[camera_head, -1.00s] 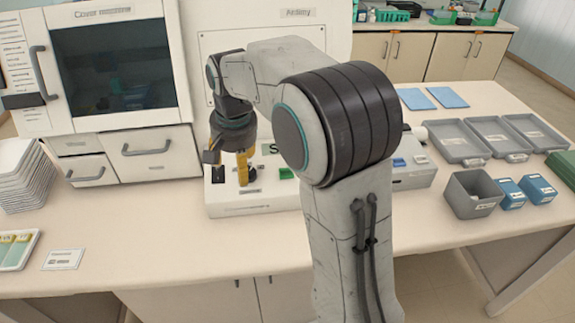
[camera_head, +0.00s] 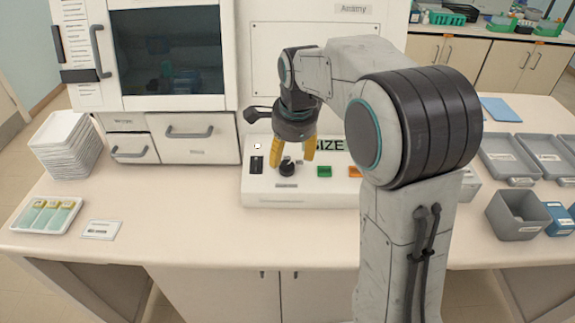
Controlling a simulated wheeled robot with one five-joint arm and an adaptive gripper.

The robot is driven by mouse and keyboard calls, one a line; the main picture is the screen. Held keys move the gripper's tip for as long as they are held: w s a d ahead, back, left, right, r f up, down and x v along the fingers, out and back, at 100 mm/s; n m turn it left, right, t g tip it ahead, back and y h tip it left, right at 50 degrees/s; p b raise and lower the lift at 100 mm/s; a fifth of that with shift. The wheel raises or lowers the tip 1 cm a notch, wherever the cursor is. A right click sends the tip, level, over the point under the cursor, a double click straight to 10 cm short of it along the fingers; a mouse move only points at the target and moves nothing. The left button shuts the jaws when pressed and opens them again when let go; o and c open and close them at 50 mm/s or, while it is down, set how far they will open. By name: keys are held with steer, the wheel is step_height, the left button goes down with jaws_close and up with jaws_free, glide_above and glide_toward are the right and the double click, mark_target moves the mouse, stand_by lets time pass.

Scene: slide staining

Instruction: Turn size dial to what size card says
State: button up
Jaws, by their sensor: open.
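A small white card (camera_head: 101,230) lies on the table at the left, in front of the panel. Its print is too small to read, and I cannot tell whether it is the size card.
Green (camera_head: 324,171) and orange (camera_head: 355,171) buttons sit right of the knob. A slide tray (camera_head: 46,216) and stacked white trays (camera_head: 66,146) stand left. A grey bin (camera_head: 516,214) stands right.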

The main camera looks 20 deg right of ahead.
mark_target(288, 165)
steer(key=shift+x, duration=3.45)
steer(key=shift+c, duration=0.3)
steer(key=c, duration=1.1)
steer(key=shift+f+n+b, duration=0.15)
steer(key=shift+n+b, duration=0.15)
steer(key=shift+b, duration=0.1)
steer(key=shift+c, duration=0.2)
steer(key=shift+n, duration=0.5)
steer(key=o, duration=1.2)
